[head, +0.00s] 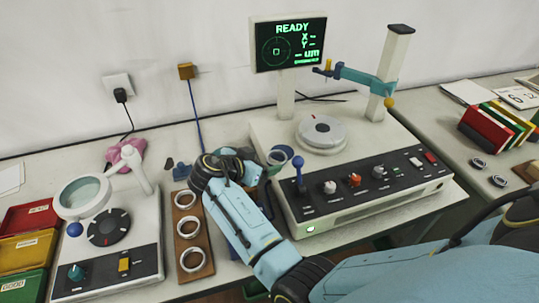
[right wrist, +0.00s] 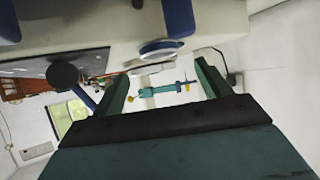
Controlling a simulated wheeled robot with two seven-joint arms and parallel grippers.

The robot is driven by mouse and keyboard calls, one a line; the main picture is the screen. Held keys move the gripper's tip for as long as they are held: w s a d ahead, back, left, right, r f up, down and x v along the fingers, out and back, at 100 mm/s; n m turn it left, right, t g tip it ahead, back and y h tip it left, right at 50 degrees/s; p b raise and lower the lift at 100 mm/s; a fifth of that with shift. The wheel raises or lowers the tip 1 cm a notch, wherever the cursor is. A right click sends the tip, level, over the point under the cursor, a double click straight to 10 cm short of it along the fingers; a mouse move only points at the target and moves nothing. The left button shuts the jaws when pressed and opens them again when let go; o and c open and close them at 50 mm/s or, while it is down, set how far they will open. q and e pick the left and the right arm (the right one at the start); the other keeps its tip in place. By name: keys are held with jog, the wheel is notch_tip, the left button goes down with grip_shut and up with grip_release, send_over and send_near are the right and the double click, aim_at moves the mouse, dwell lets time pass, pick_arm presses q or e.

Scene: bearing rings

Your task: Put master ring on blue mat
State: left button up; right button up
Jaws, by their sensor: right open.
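A ring with a blue band (right wrist: 162,47) shows in the right wrist view, ahead of my open fingers and apart from them. In the head view a blue-rimmed ring (head: 288,150), apparently the same one, is near the left front corner of the gauge machine. I take it for the master ring, but cannot be sure. My right gripper (right wrist: 162,84) is open and empty; in the head view my wrist partly hides its surroundings. I cannot make out the blue mat for certain. My left gripper is not in view.
A wooden tray (head: 207,268) with three rings lies left of my right forearm. A magnifier stand (head: 146,215) is farther left, beside coloured bins (head: 27,250). The gauge machine (head: 400,195) with its levers and post is on the right. Loose rings (head: 479,163) lie on the right-hand table.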

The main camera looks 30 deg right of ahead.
jog(key=p+v, duration=0.1)
jog(key=v, duration=0.6)
dwell(1.1)
